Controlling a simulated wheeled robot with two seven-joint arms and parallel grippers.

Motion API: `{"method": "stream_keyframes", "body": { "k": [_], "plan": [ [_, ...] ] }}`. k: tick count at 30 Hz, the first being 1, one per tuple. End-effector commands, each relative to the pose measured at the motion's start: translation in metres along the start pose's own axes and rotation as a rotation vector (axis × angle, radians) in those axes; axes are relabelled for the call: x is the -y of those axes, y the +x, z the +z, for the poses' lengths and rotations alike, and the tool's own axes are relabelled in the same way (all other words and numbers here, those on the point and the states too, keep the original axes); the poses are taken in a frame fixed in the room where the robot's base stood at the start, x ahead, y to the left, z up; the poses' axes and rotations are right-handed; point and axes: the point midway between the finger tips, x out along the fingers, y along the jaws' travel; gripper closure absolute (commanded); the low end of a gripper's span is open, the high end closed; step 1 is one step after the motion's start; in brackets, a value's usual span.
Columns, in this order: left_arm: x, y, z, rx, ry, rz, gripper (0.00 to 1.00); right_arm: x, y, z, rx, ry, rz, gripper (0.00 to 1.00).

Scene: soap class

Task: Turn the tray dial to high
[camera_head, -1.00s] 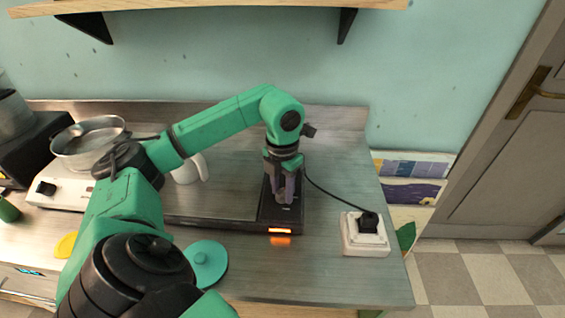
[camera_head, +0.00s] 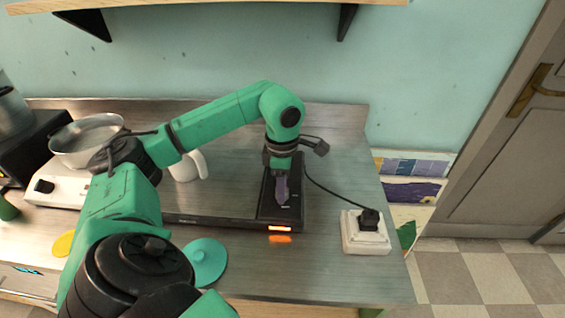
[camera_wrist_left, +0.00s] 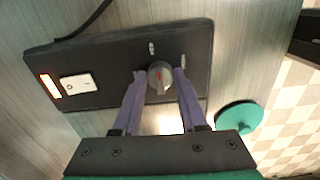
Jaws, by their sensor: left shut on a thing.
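The tray's black control panel (camera_head: 291,212) is at the right end of the tray on the counter. Its grey round dial (camera_wrist_left: 160,76) shows in the left wrist view between my two purple fingers, with small pale marks beside it on the panel. I cannot read the marks or tell clearly which one the dial points to. My left gripper (camera_head: 282,198) reaches down onto the panel and is shut on the dial; it also shows in the left wrist view (camera_wrist_left: 161,79). In the head view the fingers hide the dial. My right gripper is not in view.
The panel has a lit orange indicator (camera_wrist_left: 49,86) and a white rocker switch (camera_wrist_left: 78,84). A white mug (camera_head: 187,167) and a metal pan (camera_head: 86,141) are at left. A teal lid (camera_head: 204,262) lies in front. A white socket box (camera_head: 365,233) stands at right.

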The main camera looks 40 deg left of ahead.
Motion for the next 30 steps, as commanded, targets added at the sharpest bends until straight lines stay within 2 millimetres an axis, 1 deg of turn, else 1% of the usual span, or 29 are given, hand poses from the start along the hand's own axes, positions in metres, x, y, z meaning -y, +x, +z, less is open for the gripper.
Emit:
{"method": "stream_keyframes", "body": {
  "k": [30],
  "plan": [
    [-0.0022,-0.0025,0.0000,0.000,0.941,0.009,1.00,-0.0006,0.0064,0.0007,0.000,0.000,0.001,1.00]
  ]
}}
